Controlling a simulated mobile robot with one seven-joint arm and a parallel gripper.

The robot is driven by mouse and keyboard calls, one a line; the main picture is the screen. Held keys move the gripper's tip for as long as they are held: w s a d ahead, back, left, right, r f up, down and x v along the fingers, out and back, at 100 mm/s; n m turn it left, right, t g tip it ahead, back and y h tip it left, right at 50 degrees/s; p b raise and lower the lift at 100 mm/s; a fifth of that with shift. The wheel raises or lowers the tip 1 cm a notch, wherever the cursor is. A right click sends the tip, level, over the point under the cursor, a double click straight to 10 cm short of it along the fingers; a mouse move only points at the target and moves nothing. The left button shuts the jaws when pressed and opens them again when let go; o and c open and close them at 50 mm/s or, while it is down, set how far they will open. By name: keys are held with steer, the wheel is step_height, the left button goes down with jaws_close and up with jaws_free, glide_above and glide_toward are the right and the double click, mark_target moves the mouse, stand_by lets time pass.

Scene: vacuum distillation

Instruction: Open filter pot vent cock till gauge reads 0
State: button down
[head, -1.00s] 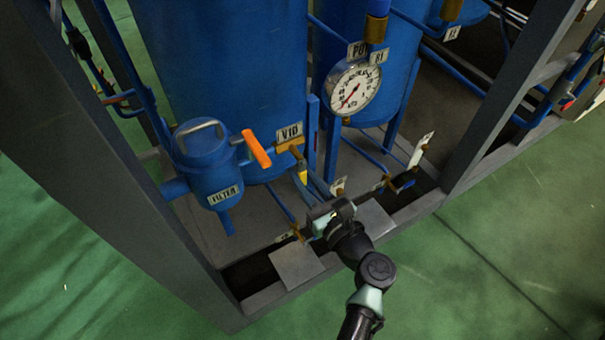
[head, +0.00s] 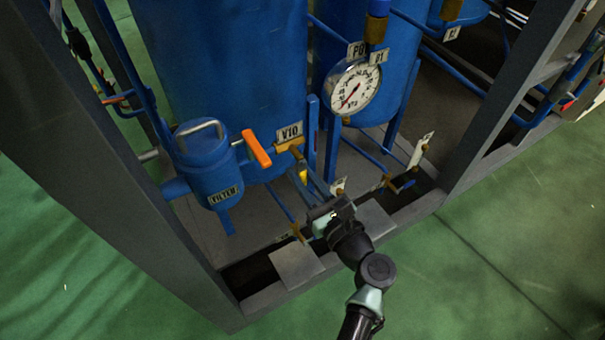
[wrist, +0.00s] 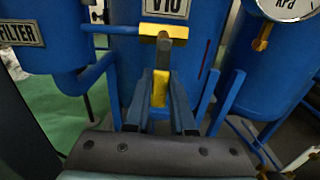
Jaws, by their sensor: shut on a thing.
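The blue filter pot (head: 208,165) stands at left with a FILTER label; its label also shows in the wrist view (wrist: 17,33). An orange lever (head: 257,149) sits at its right, near a brass fitting (head: 286,146) labelled V10. A yellow handle (wrist: 160,89) hangs below the brass fitting in the wrist view. My gripper (wrist: 161,92) is shut on this handle, one finger on each side; in the head view its fingertips are small and unclear. The round white gauge (head: 352,88) has its needle pointing down-left; its numbers are too small to read.
Blue tanks (head: 220,60) stand behind the fitting. A grey frame post (head: 110,170) rises at left and another (head: 505,80) at right. Pipes and small brass valves crowd the low deck near my gripper. The green floor (head: 470,280) in front is clear.

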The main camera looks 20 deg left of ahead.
steer(key=shift+w+d+f, duration=0.1)
stand_by(0.4)
steer(key=w+d+r+n+b, duration=0.2)
steer(key=n+b, duration=0.5)
steer(key=n, duration=1)
steer(key=shift+w+d+r, duration=0.35)
steer(key=shift+w+r, duration=0.35)
steer(key=shift+r, duration=0.4)
steer(key=c, duration=0.8)
jaws_free()
steer(key=shift+o, duration=0.2)
steer(key=shift+r, duration=0.1)
